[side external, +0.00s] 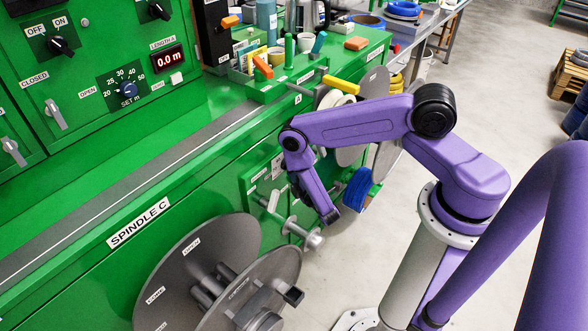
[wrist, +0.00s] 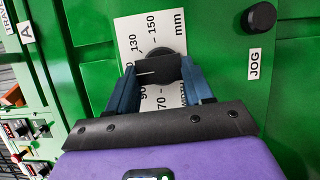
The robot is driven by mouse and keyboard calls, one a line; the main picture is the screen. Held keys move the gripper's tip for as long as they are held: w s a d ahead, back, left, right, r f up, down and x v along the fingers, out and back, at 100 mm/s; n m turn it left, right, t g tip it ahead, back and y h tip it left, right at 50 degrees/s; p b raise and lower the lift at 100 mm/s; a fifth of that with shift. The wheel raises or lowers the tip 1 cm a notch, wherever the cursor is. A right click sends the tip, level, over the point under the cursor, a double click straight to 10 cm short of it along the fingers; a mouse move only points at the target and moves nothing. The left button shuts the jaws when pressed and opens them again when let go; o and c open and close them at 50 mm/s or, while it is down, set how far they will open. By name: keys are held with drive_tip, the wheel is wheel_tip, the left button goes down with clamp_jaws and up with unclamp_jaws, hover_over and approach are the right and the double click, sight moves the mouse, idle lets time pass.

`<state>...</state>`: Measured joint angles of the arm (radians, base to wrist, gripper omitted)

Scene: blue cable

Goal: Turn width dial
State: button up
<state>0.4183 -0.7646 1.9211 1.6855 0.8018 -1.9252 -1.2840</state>
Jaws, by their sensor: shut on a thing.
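The width dial is a black knob (wrist: 158,68) on a white scale plate (wrist: 143,29) marked in mm, in the upper middle of the wrist view. Numbers such as 130 and 150 show above the knob, and 70 shows below it. A pale line runs across the knob, roughly level in the picture. My gripper (wrist: 160,74) has its two blue fingers on either side of the knob and is shut on it. The fingers and gripper body hide part of the scale. In the side external view I cannot make out the fingertips or this dial.
A black JOG button (wrist: 262,16) stands right of the scale plate. In the side external view, large grey reel discs (side external: 192,262) and a crank handle (side external: 312,241) stick out from the green machine (side external: 75,290). Open floor (side external: 480,60) lies to the right.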

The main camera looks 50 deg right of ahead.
drive_tip(key=n, duration=0.2)
drive_tip(key=n+t, duration=0.1)
drive_tip(key=n, duration=0.1)
drive_tip(key=n+t, duration=0.1)
drive_tip(key=n, duration=0.1)
drive_tip(key=shift+f+y, duration=0.3)
drive_tip(key=shift+n+t, duration=0.3)
drive_tip(key=shift+n, duration=0.1)
drive_tip(key=o, duration=1)
drive_tip(key=shift+o, duration=0.2)
drive_tip(key=shift+r, duration=0.1)
drive_tip(key=s+a+r, duration=0.2)
drive_tip(key=s+r, duration=1)
drive_tip(key=s, duration=0.1)
drive_tip(key=shift+s+r, duration=0.4)
